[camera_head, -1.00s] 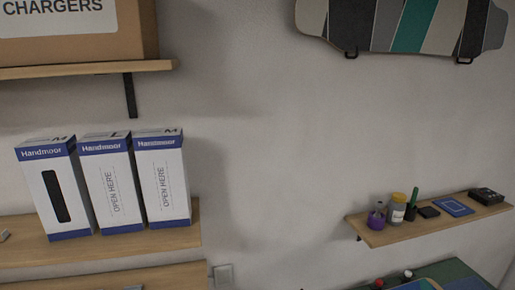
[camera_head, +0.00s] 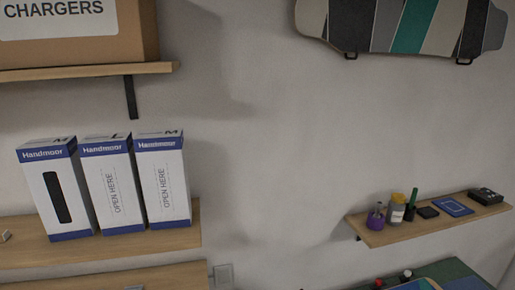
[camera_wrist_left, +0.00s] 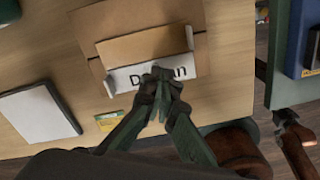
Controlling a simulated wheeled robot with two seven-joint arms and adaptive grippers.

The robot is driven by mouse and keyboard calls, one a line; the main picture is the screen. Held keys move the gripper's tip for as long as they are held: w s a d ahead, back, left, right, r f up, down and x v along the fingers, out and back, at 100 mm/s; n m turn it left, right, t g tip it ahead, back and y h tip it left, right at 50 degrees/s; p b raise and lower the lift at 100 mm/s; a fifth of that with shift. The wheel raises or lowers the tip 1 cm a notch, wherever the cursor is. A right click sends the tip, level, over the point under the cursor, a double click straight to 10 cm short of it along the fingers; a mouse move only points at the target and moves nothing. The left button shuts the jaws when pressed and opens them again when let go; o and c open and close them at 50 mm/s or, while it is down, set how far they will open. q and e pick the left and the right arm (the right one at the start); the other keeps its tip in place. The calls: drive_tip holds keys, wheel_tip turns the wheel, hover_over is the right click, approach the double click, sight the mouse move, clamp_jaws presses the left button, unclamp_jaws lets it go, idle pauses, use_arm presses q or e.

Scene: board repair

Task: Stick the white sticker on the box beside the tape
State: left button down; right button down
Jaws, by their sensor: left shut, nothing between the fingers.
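I cannot tell for sure whether this strip is the sticker. My left gripper (camera_wrist_left: 164,78) is shut and empty, its fingertips over the middle of the strip; whether they touch it is unclear. A small yellow and green card (camera_wrist_left: 108,121) lies left of the gripper. I cannot make out the tape. My right gripper is in neither view.
A flat white item (camera_wrist_left: 40,113) lies left on the wooden surface (camera_wrist_left: 225,70). A dark blue box (camera_wrist_left: 300,40) is at the right. In the head view, several Handmoor boxes (camera_head: 112,185) stand on a shelf; a CHARGERS box (camera_head: 120,50) is above. Small items occupy the right shelf (camera_head: 375,238).

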use_arm(q)
drive_tip(key=shift+r+p, duration=1.6)
drive_tip(key=shift+r, duration=1.35)
